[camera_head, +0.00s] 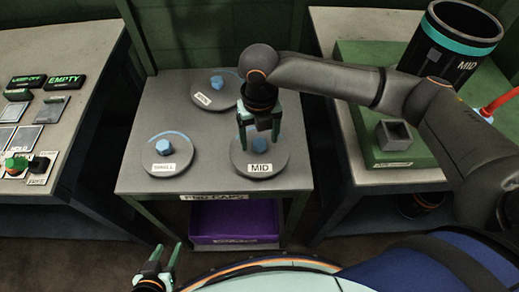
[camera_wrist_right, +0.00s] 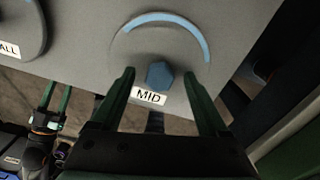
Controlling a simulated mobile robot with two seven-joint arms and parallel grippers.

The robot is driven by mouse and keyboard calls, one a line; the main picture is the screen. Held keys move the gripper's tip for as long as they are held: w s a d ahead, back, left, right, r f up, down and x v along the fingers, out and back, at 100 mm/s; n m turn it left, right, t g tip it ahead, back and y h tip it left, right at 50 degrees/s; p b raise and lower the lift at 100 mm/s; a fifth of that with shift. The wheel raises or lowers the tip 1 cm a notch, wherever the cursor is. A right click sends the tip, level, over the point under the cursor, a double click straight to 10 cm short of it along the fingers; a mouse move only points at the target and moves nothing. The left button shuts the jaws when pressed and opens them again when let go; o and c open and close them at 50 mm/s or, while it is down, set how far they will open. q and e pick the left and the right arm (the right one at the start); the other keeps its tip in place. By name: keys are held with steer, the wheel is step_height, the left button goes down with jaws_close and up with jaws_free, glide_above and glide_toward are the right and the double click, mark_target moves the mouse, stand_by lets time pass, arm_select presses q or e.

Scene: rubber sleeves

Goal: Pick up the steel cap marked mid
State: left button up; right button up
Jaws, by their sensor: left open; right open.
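The steel cap marked MID (camera_head: 279,162) is a grey disc with a blue knob and a light-blue arc, lying at the front right of the small grey table (camera_head: 207,183). The cap also shows in the right wrist view (camera_wrist_right: 188,50), its blue knob (camera_wrist_right: 159,75) between the finger lines. My right gripper (camera_head: 259,141) points down over this cap with its fingers open on either side of the knob. Its fingers (camera_wrist_right: 158,84) show a gap to the knob; contact is not visible. My left gripper (camera_head: 158,262) is open and empty in front of the table, low at the left.
A cap marked SMALL (camera_head: 168,154) lies to the left and another cap (camera_head: 214,94) behind. A purple bin (camera_head: 235,222) sits below. A dark cylinder marked MID (camera_head: 450,45) stands on a green block (camera_head: 372,62) at right. A button panel (camera_head: 40,110) is at left.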

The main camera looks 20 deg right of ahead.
jaws_close()
stand_by(0.6)
steer(key=shift+r, duration=0.1)
stand_by(0.6)
